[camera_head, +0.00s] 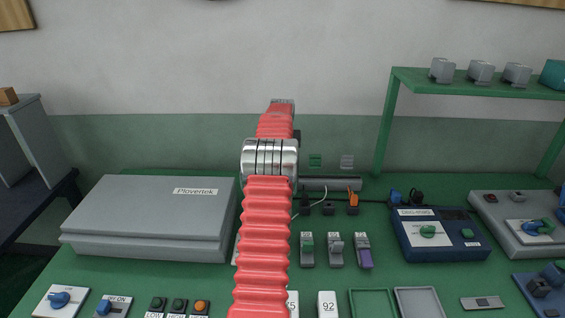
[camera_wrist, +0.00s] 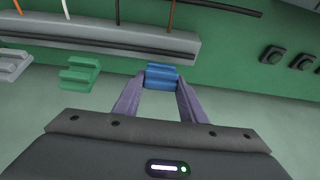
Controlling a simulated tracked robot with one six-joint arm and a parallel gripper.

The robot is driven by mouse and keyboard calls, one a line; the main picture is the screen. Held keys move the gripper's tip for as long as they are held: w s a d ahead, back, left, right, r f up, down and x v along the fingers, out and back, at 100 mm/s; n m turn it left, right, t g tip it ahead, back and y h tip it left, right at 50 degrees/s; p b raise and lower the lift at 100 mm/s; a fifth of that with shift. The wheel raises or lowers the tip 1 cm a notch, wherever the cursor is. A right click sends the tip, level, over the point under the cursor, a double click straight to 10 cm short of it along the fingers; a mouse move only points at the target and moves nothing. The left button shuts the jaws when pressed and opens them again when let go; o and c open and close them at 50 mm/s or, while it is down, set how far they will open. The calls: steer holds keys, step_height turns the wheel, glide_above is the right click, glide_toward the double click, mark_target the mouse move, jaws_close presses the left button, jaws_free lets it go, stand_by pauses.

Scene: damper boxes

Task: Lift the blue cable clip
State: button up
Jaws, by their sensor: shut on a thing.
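In the wrist view the blue cable clip (camera_wrist: 161,77) sits between the tips of my two purple fingers. My gripper (camera_wrist: 160,84) is shut on it. The clip appears close to the grey rail (camera_wrist: 115,32); I cannot tell whether it touches the surface below. In the head view my red arm covers the middle of the picture, and both the blue clip and my gripper are hidden behind it.
A green clip (camera_wrist: 79,74) and a grey clip (camera_wrist: 13,66) lie left of my gripper in the wrist view. Dark square buttons (camera_wrist: 273,55) are at the right. In the head view a large grey case (camera_head: 150,215) stands left of my arm, and a blue device (camera_head: 440,235) stands right.

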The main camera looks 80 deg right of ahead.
steer(key=shift+d+r+y, duration=0.15)
steer(key=shift+d+y, duration=0.2)
steer(key=shift+y, duration=0.05)
steer(key=shift+s+a, duration=0.1)
stand_by(0.3)
steer(key=o, duration=1.1)
steer(key=shift+c, duration=0.2)
steer(key=shift+r, duration=0.1)
steer(key=w+v, duration=0.1)
steer(key=v, duration=1.2)
steer(key=shift+s+r, duration=0.3)
steer(key=shift+c, duration=0.3)
